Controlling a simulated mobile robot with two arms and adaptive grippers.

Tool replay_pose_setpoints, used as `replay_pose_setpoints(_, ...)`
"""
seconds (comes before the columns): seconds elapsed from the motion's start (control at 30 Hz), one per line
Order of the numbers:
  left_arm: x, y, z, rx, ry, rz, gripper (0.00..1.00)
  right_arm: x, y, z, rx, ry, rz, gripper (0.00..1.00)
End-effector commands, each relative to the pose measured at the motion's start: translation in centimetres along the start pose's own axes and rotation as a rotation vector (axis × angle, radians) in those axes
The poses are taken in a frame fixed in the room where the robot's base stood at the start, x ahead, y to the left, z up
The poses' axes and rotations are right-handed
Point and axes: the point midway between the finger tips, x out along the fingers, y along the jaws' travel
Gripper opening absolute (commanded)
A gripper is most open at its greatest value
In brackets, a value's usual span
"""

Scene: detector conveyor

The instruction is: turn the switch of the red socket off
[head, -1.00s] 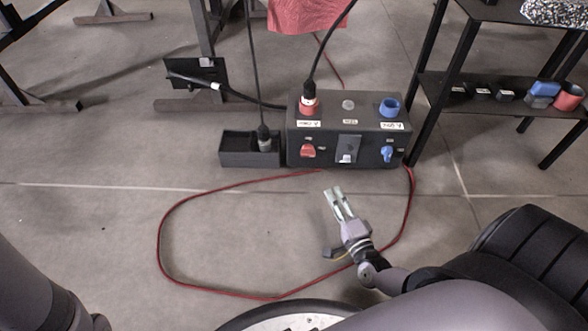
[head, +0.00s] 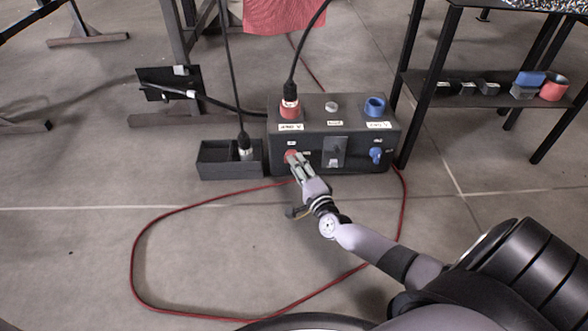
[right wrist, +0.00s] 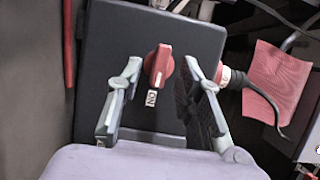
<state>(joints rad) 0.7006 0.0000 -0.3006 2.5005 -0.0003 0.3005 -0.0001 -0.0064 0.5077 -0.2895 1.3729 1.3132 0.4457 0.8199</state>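The red socket (head: 289,108) is on top of a dark power box (head: 350,120) on the floor, with a black cable plugged into it. Its red switch (right wrist: 158,65) is on the box's front face and shows in the right wrist view, above a small "ON" label (right wrist: 152,98). In the head view my right gripper (head: 292,158) covers most of the switch. In the right wrist view the right gripper's fingers are open, one on each side of the switch, with gaps between them and it. My left gripper is not in view.
A blue socket (head: 375,106) and blue switch (head: 376,156) are on the box's right side. A black bin (head: 215,173) stands at its left. A shelf (head: 470,90) stands close on the right. A red cable (head: 135,255) loops across the floor.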

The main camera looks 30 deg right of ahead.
Motion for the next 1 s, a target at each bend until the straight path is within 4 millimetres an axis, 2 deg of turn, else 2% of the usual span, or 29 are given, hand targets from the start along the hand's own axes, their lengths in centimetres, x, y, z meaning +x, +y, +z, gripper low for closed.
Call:
replay_pose_setpoints(0.03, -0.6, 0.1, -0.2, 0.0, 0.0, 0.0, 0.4, 0.8, 0.3, 0.0, -0.001, 0.0, -0.002, 0.33)
replay_pose_setpoints(0.2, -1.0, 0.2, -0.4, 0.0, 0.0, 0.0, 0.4, 2.0, 0.1, 0.0, 0.0, 0.0, 0.0, 0.33)
replay_pose_setpoints(0.5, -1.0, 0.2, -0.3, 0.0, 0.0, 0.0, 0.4, 2.2, 0.0, 0.0, -0.001, 0.0, 0.002, 0.33)
replay_pose_setpoints(1.0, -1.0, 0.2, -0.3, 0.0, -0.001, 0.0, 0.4, 2.1, 0.1, 0.0, -0.001, 0.0, 0.002, 0.01)
